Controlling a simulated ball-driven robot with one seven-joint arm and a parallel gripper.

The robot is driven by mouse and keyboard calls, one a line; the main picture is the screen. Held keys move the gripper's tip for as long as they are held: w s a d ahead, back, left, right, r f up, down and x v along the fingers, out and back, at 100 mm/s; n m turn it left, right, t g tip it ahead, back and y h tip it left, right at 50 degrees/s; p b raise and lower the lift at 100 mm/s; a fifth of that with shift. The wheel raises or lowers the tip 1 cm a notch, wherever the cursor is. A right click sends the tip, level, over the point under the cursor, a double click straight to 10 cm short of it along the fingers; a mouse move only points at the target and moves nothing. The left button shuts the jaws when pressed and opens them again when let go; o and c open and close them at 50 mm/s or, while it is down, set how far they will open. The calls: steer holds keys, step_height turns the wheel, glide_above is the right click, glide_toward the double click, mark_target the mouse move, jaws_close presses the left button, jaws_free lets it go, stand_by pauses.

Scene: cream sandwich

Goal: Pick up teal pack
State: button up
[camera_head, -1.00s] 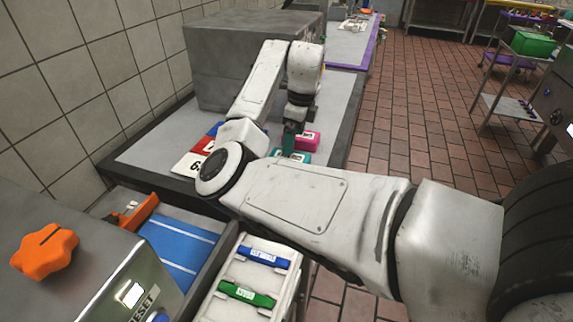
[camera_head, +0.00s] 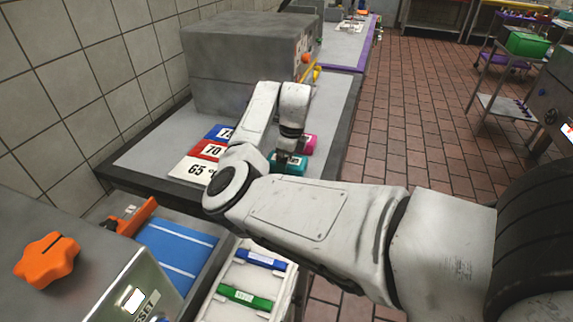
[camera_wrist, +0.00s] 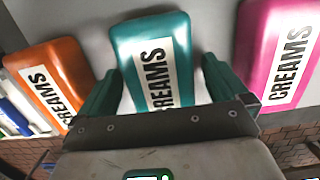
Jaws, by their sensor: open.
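The teal pack (camera_wrist: 153,38) with a white "CREAMS" label lies flat on the grey counter in the wrist view. In the head view the teal pack (camera_head: 289,164) shows just past my forearm, partly covered by my gripper. My gripper (camera_wrist: 160,78) is open, with one green finger on each side of the teal pack's near end. I cannot tell whether the fingers touch it. In the head view my gripper (camera_head: 288,158) is over the pack and its fingers are hard to make out.
A pink pack (camera_wrist: 278,50) lies to the right and an orange pack (camera_wrist: 54,80) to the left, both close by. Numbered cards (camera_head: 205,150) lie left of the arm on the counter (camera_head: 150,150). A grey machine (camera_head: 235,65) stands behind.

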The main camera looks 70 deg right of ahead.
steer(key=c, duration=1)
steer(key=shift+r, duration=0.1)
steer(key=shift+c, duration=0.2)
